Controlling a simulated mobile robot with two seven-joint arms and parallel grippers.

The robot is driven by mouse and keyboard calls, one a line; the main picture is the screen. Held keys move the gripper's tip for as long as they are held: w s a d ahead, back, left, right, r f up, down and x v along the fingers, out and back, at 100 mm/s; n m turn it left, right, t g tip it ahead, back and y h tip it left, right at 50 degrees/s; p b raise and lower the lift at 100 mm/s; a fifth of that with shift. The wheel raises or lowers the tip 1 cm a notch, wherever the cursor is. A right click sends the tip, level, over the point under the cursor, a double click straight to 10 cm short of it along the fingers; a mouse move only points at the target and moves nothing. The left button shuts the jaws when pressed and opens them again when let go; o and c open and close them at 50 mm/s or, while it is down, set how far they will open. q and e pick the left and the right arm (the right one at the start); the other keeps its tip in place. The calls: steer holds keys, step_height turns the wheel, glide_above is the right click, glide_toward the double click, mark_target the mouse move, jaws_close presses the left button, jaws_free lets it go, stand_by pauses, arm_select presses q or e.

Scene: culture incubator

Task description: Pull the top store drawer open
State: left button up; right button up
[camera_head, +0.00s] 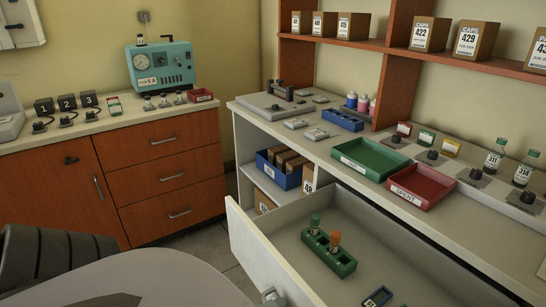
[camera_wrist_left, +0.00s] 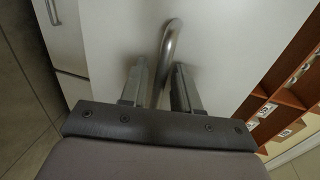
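The store drawer (camera_head: 262,255) with a pale front stands pulled out from under the right-hand counter, its inside showing. In it stand a green rack (camera_head: 328,252) with a green-capped and an orange-capped vial, and a small dark blue labelled block (camera_head: 377,297). In the left wrist view a curved metal handle (camera_wrist_left: 170,42) stands out from a pale front and runs between the fingers of my left gripper (camera_wrist_left: 159,82). In the head view only a small grey piece shows at the drawer front's bottom edge. My right gripper is not in view.
On the counter above the drawer are a green tray (camera_head: 371,158), a red tray (camera_head: 421,186), a blue rack (camera_head: 342,120) and bottles. An open shelf below holds a blue bin (camera_head: 279,171). A wooden cabinet (camera_head: 165,170) stands left; floor shows between.

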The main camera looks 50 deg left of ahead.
arm_select(q)
steer(key=shift+s, duration=0.15)
steer(key=v, duration=0.7)
stand_by(0.6)
